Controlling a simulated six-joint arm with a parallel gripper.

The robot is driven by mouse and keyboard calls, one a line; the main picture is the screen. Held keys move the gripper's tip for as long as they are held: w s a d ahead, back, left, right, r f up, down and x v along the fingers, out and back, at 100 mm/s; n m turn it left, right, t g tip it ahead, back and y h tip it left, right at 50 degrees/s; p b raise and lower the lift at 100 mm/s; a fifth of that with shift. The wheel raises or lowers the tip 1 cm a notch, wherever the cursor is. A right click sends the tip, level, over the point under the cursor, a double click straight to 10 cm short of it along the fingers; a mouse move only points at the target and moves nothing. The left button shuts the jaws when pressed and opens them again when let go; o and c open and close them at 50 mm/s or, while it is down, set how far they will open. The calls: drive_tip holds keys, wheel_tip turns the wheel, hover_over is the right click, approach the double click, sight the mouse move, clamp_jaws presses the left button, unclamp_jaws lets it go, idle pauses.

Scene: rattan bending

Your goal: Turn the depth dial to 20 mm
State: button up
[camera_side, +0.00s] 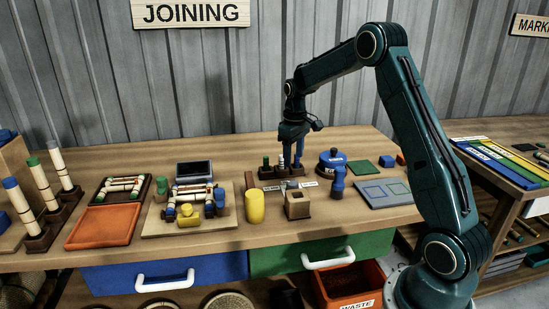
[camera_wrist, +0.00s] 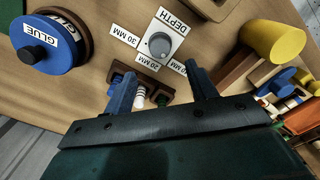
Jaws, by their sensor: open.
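The depth dial (camera_wrist: 160,44) is a round grey knob on a pale square base in the wrist view. A DEPTH label (camera_wrist: 173,21) lies beside it, with a 30 MM label (camera_wrist: 125,39), a 20 MM label (camera_wrist: 148,64) and another partly covered MM label (camera_wrist: 178,67) around it. The knob's pointer is too small to read. My gripper (camera_wrist: 163,88) is open and empty, its fingers apart below the dial in the picture and not touching the knob. In the side view my gripper (camera_side: 292,142) hangs above the bench, over the small bottle rack.
The bottle rack (camera_side: 281,171) stands under my gripper. The blue glue pot (camera_side: 331,162) is to its right; it also shows in the wrist view (camera_wrist: 46,46). A yellow cylinder (camera_side: 255,207) stands to the left, and a clamped assembly (camera_side: 190,200) lies further left.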

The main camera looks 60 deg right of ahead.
sight(293, 182)
wheel_tip(293, 182, down, 10)
drive_tip(key=shift+f, duration=0.1)
idle(0.4)
drive_tip(key=c, duration=1)
drive_tip(key=shift+m, duration=0.4)
drive_tip(key=m, duration=1.1)
